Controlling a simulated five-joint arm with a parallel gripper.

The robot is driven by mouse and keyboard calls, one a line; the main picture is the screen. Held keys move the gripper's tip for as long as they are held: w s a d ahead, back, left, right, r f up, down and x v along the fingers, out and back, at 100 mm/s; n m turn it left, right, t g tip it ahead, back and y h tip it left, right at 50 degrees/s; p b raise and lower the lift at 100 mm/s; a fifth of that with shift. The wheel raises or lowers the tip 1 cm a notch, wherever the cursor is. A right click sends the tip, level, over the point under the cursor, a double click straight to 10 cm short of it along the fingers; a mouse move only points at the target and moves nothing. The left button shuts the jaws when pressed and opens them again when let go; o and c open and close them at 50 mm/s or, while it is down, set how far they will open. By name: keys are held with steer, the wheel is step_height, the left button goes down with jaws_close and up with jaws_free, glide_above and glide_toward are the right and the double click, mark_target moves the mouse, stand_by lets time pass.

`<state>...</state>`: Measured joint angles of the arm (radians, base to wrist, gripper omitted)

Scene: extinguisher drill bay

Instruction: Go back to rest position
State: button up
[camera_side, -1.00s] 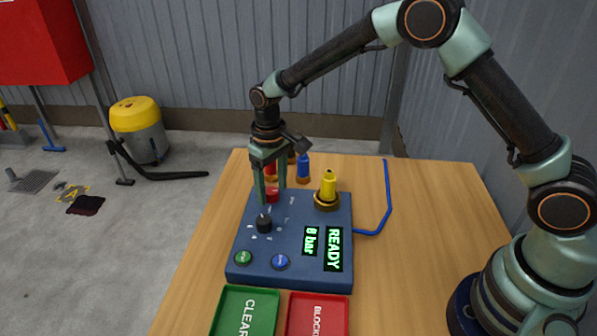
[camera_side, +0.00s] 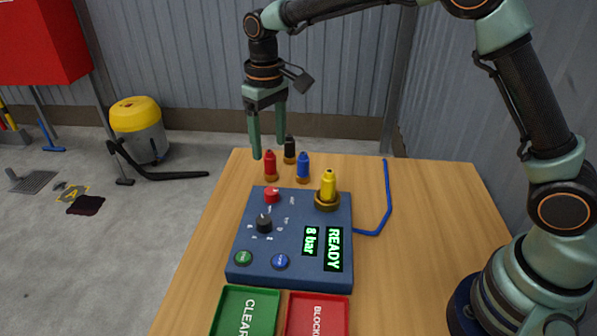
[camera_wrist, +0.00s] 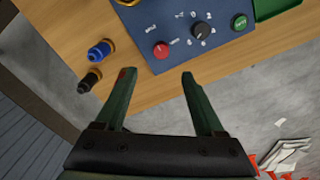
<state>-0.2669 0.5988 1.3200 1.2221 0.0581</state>
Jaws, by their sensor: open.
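My gripper (camera_side: 268,150) is open and empty, raised above the far left part of the table with its fingers pointing down. In the wrist view its two fingers (camera_wrist: 155,82) are spread apart with nothing between them. The blue control box (camera_side: 290,235) sits on the table below and nearer the camera. It carries a red button (camera_side: 272,195), a black knob (camera_side: 264,224), a green button (camera_side: 244,258) and a blue button (camera_side: 281,262). Its displays read READY (camera_side: 334,249) and 8 bar. A yellow nozzle piece (camera_side: 328,185) stands upright in a socket on the box.
Red (camera_side: 270,166), blue (camera_side: 303,167) and black (camera_side: 290,150) nozzle pieces stand at the table's far side, close to my gripper. A green CLEAR tray (camera_side: 230,292) and a red BLOCKED tray (camera_side: 318,296) lie in front. A blue hose (camera_side: 388,195) lies right of the box.

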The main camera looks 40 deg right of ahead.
steer(key=s+d+r+m+t, duration=0.1)
steer(key=s+d+r+t, duration=0.1)
steer(key=s+d+r, duration=0.4)
steer(key=s+d+r+m+t, duration=0.1)
steer(key=s+d+r+t, duration=0.1)
steer(key=s+d+r, duration=0.45)
steer(key=s+f+t, duration=0.1)
steer(key=s+f, duration=0.3)
steer(key=s, duration=0.3)
steer(key=shift+d+f+t, duration=0.25)
steer(key=shift+d+t, duration=0.05)
